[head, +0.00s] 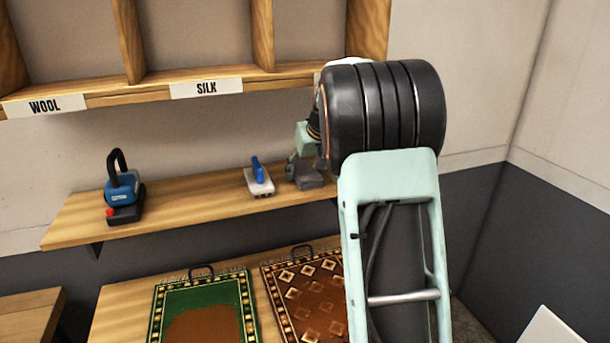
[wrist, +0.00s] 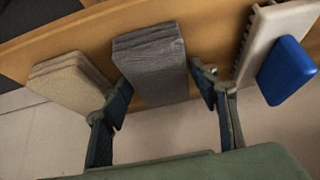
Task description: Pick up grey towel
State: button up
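The grey towel (wrist: 150,65) is folded in a stack and lies on the wooden shelf in the wrist view. In the head view the grey towel (head: 310,182) is partly hidden behind my gripper and arm. My gripper (wrist: 162,84) is open, with one finger on each side of the towel's near end in the wrist view. A gap shows between the towel and the right finger; the left finger is close to it, and I cannot tell if it touches. In the head view my gripper (head: 297,166) is just above the shelf.
A beige folded towel (wrist: 70,84) lies close to the left finger. A white brush with a blue handle (wrist: 286,70) is close on the right. A blue device (head: 122,190) stands farther left on the shelf (head: 195,196). Cubbies labelled WOOL and SILK hang above; two rugs lie below.

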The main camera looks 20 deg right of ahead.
jog(key=c, duration=0.8)
jog(key=shift+r, duration=0.1)
jog(key=shift+r, duration=0.15)
jog(key=s+b, duration=0.4)
jog(key=s, duration=1.4)
jog(key=shift+b, duration=0.3)
